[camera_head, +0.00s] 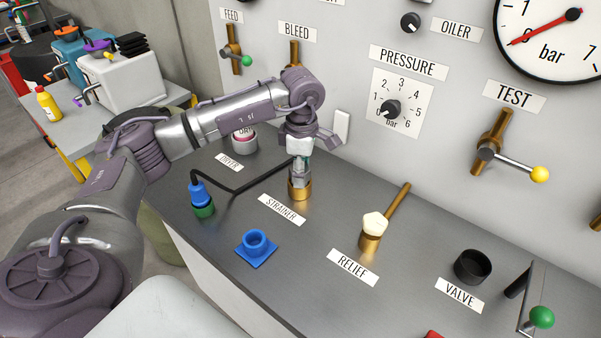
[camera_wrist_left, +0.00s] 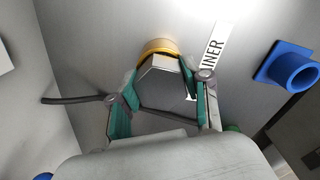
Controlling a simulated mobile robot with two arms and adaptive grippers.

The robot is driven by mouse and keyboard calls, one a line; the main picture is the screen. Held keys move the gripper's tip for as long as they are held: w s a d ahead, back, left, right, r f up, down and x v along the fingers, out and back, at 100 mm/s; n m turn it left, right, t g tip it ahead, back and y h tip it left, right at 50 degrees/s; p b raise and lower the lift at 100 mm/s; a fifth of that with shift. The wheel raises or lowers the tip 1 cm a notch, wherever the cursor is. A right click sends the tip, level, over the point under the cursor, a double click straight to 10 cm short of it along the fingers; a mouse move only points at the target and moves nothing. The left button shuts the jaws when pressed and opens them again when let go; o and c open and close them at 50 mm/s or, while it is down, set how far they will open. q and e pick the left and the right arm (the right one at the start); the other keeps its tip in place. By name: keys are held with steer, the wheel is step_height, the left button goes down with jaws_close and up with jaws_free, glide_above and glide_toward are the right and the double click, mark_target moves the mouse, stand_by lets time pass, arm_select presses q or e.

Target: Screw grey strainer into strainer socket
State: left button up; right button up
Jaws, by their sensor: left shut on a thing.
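The grey strainer (camera_head: 300,176) stands upright at the brass strainer socket (camera_head: 299,190), behind the STRAINER label (camera_head: 282,209). My left gripper (camera_head: 302,162) is above it, pointing down, shut on the strainer's upper part. In the left wrist view, the strainer's grey hexagonal end (camera_wrist_left: 166,82) sits between the two green-padded fingers of my left gripper (camera_wrist_left: 163,104). The brass socket rim (camera_wrist_left: 158,46) shows just beyond it. How far the strainer is in the socket cannot be told. My right gripper is not in view.
A blue-and-green connector (camera_head: 202,199) with a black hose stands left of the socket. A blue square-based holder (camera_head: 256,246) is in front. The brass relief fitting (camera_head: 373,230) and a black cup (camera_head: 472,267) are to the right. The panel wall rises close behind.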

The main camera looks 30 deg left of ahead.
arm_select(q)
steer(key=m, duration=0.1)
steer(key=m+b, duration=0.1)
steer(key=f+m, duration=0.1)
steer(key=shift+s+d+m, duration=0.25)
steer(key=shift+d+m, duration=0.1)
steer(key=shift+m, duration=0.05)
steer(key=m+b, duration=0.1)
steer(key=m, duration=0.2)
steer(key=shift+m, duration=0.3)
steer(key=shift+m+b, duration=0.65)
steer(key=shift+m, duration=0.55)
steer(key=shift+s+r+m, duration=0.1)
steer(key=shift+m, duration=0.7)
steer(key=o, duration=0.8)
steer(key=shift+c, duration=0.2)
steer(key=shift+o, duration=1)
steer(key=shift+d, duration=0.1)
steer(key=shift+w+d+r, duration=0.1)
steer(key=shift+w, duration=0.15)
steer(key=shift+r, duration=0.1)
steer(key=shift+a, duration=0.25)
